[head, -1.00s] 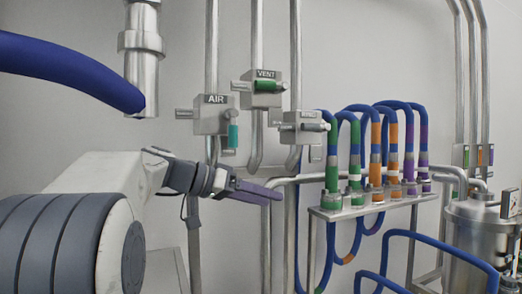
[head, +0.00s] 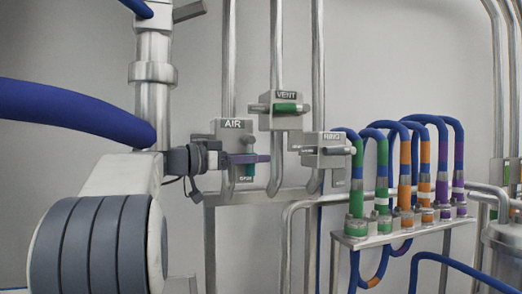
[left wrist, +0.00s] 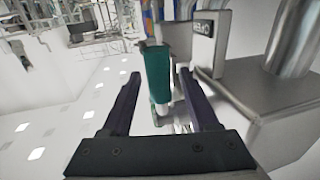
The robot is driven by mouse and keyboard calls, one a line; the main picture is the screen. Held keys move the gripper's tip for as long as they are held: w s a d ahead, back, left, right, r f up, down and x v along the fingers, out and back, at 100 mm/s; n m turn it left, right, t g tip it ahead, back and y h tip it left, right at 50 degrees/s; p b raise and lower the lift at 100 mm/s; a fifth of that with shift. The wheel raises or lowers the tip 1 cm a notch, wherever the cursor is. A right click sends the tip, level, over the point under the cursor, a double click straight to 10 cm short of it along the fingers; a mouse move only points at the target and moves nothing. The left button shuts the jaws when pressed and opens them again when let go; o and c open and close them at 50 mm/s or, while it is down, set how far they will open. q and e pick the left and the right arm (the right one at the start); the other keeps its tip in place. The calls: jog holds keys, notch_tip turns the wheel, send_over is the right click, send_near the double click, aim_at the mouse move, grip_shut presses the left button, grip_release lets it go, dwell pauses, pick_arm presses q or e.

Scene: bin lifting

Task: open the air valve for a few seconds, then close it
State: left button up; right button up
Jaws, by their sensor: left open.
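The air valve (head: 231,128) is a grey box marked AIR on a vertical pipe in the head view. Its teal handle (head: 248,171) hangs down, partly hidden behind my gripper. My left gripper (head: 262,158) is at the handle in front of the valve, with its purple fingers pointing right. In the left wrist view, the teal handle (left wrist: 158,73) stands between the two fingers of my open left gripper (left wrist: 159,80), with gaps on both sides. The valve box (left wrist: 240,90) is to the right there. My right gripper is not in view.
The VENT valve (head: 287,110), with a green handle, is up and right of the air valve. A third valve (head: 325,150) with a grey handle is close on the right. Coloured hoses (head: 404,170) stand on a rack farther right. A blue hose (head: 75,110) crosses at left.

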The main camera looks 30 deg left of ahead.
pick_arm(q)
jog(key=shift+p+x, duration=0.3)
jog(key=shift+x, duration=0.95)
grip_shut()
dwell(0.5)
